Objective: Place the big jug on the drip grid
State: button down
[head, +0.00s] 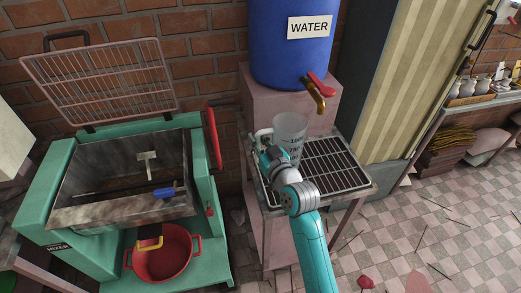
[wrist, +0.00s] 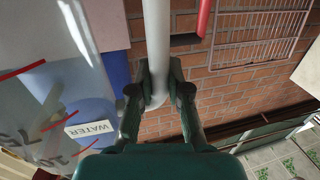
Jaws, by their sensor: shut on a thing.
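The big jug (head: 290,127) is a clear, upright-looking measuring jug with markings. It shows over the left part of the drip grid (head: 345,170), a dark slatted grid in a pale frame. My gripper (head: 266,147) is at the jug's left side, shut on its pale handle. In the wrist view the handle (wrist: 157,45) is a white bar between the fingers of my gripper (wrist: 158,92), and the clear jug wall (wrist: 45,95) with red marks fills the left. My arm hides the jug's base, so I cannot tell whether it touches the grid.
A blue water barrel (head: 285,60) with a brass tap (head: 317,95) and red lever stands on a pink block behind the grid. A green mixer (head: 120,190) with a raised wire lid (head: 100,80) and a red pot (head: 163,255) are at the left. The grid's right part is clear.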

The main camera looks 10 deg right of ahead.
jog(key=shift+f, duration=2.15)
jog(key=c, duration=1.1)
grip_release()
jog(key=shift+c, duration=0.2)
jog(key=v, duration=1.2)
jog(key=shift+a, duration=0.1)
